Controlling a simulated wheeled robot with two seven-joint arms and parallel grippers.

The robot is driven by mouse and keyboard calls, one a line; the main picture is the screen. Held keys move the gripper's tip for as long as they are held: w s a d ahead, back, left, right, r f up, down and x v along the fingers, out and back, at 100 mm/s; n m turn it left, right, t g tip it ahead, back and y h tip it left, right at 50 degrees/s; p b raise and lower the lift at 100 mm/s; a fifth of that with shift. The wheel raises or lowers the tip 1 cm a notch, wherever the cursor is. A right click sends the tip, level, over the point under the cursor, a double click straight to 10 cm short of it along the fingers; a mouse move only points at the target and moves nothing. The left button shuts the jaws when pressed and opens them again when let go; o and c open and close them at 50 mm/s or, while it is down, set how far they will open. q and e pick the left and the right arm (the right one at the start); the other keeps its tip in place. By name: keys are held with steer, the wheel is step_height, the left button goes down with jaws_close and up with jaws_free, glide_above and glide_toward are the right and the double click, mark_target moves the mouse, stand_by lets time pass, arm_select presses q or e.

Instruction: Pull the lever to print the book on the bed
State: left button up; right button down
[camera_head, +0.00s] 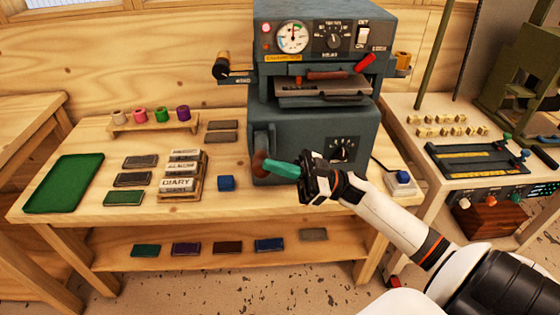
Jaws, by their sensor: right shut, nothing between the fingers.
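The grey stamping press (312,128) stands at the back right of the wooden table. Its lever (260,160), with a brown rounded end on a grey arm, hangs at the front left of the lower housing. The bed (322,97) is a flat plate in the press opening, under the upper head; I cannot clearly make out a book on it. My right gripper (271,165) comes in from the lower right. Its teal fingers are shut with nothing between them, and their tips are at the lever's brown end; whether they touch is unclear. My left gripper is out of view.
A blue block (226,183), a rack of metal type blocks (181,175), dark books (132,180) and a green tray (64,184) lie left of the press. Coloured foil rolls (161,114) stand behind. A blue-topped button box (402,183) sits right of my gripper.

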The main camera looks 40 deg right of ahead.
arm_select(q)
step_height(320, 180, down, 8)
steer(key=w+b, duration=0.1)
steer(key=b, duration=0.6)
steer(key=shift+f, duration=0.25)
arm_select(e)
step_height(320, 180, down, 10)
steer(key=s+n+g, duration=0.1)
steer(key=n+g, duration=0.2)
steer(key=n, duration=0.3)
steer(key=shift+s+a+r+n+g+y, duration=0.2)
steer(key=shift+a+r+n+g+y, duration=0.1)
steer(key=shift+a+y, duration=0.15)
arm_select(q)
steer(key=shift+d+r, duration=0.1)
